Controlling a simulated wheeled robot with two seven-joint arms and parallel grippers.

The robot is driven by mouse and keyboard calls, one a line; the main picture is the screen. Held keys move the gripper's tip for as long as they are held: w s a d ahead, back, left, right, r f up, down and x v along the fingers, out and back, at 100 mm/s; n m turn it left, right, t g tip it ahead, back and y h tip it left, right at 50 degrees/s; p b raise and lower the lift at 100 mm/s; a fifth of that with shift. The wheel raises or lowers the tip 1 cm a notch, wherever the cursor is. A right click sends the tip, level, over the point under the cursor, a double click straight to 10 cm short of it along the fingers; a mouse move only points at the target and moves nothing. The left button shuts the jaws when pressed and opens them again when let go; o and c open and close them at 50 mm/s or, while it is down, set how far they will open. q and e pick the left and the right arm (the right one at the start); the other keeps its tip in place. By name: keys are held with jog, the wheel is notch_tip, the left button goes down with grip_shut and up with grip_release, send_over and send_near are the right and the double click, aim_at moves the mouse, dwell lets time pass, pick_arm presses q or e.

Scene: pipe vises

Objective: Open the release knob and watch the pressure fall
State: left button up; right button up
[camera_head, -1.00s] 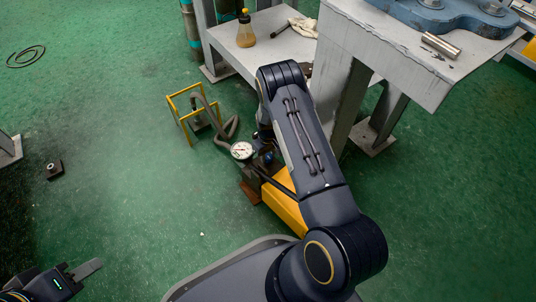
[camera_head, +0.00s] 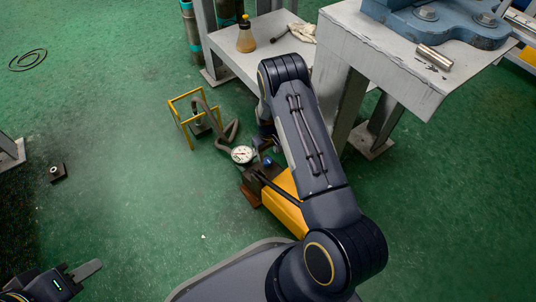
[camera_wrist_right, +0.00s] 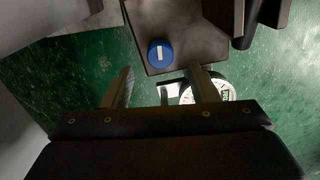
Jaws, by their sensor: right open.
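The blue release knob (camera_wrist_right: 161,54) with a white bar sits on a dark block (camera_wrist_right: 185,30) in the right wrist view. It also shows in the head view (camera_head: 268,161) on the pump. The pressure gauge (camera_head: 242,154) has a white round face; its needle is too small to read. In the wrist view the gauge (camera_wrist_right: 222,90) is partly hidden behind a finger. My right gripper (camera_wrist_right: 162,88) is open and empty, its fingertips just short of the knob and apart from it. My left gripper (camera_head: 86,270) is at the lower left, away from the pump; its jaw opening is unclear.
The yellow pump body (camera_head: 283,201) is partly covered by my right arm. A grey hose (camera_head: 230,130) runs to a yellow frame (camera_head: 184,124). The left floor is mostly clear.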

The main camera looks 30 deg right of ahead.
aim_at(268, 160)
jog(key=shift+r+p, duration=0.4)
jog(key=shift+r, duration=1.1)
